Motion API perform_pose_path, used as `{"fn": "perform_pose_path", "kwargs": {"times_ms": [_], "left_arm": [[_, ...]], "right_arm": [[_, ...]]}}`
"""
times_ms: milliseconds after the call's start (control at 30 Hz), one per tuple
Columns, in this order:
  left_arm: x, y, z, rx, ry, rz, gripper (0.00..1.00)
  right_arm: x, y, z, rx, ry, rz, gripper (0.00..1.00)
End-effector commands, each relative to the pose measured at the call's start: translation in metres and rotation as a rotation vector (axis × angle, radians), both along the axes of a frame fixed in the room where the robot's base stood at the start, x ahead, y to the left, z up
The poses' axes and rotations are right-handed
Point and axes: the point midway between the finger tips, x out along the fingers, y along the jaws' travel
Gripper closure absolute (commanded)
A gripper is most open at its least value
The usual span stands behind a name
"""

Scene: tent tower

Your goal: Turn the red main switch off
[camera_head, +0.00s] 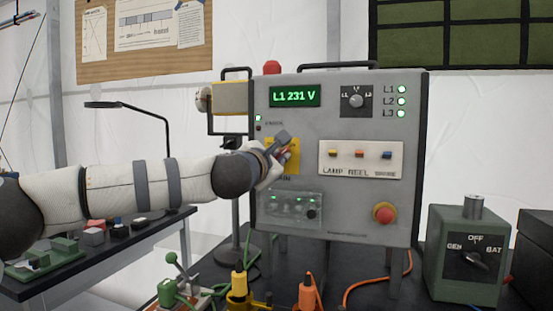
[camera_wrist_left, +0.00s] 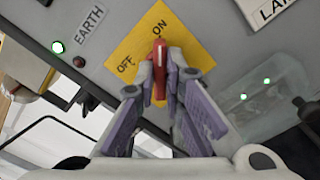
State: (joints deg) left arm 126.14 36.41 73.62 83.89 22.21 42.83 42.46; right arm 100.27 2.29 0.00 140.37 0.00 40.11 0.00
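The red main switch (camera_wrist_left: 158,46) sits on a yellow plate (camera_wrist_left: 190,48) marked OFF and ON. In the wrist view its red handle shows between the fingertips of my left gripper (camera_wrist_left: 162,75), just beside the word ON. The fingers are drawn together on the handle from both sides. In the head view the left gripper (camera_head: 280,148) reaches the yellow plate (camera_head: 293,163) on the grey panel (camera_head: 345,130) and hides most of the switch. My right gripper is in neither view.
The panel carries a lit display (camera_head: 295,96), a round selector (camera_head: 356,100), a lamp/reel switch strip (camera_head: 360,161) and a red emergency knob (camera_head: 384,213). A green GEN/OFF/BAT box (camera_head: 467,255) stands at right. Coloured plugs (camera_head: 239,285) stand in front. A desk lamp (camera_head: 130,105) is behind my arm.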

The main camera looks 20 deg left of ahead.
Motion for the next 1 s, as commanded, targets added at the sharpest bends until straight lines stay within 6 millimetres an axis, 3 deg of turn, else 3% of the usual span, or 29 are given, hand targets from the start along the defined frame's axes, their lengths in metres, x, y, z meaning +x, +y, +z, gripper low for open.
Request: {"fn": "perform_pose_path", "kwargs": {"times_ms": [467,1000], "left_arm": [[0.0,0.001,-0.001,-0.071,0.004,0.001,1.0],[0.001,0.001,-0.003,-0.537,0.022,0.003,1.0]], "right_arm": [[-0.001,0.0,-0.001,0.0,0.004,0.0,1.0],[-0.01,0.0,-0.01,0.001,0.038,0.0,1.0]]}}
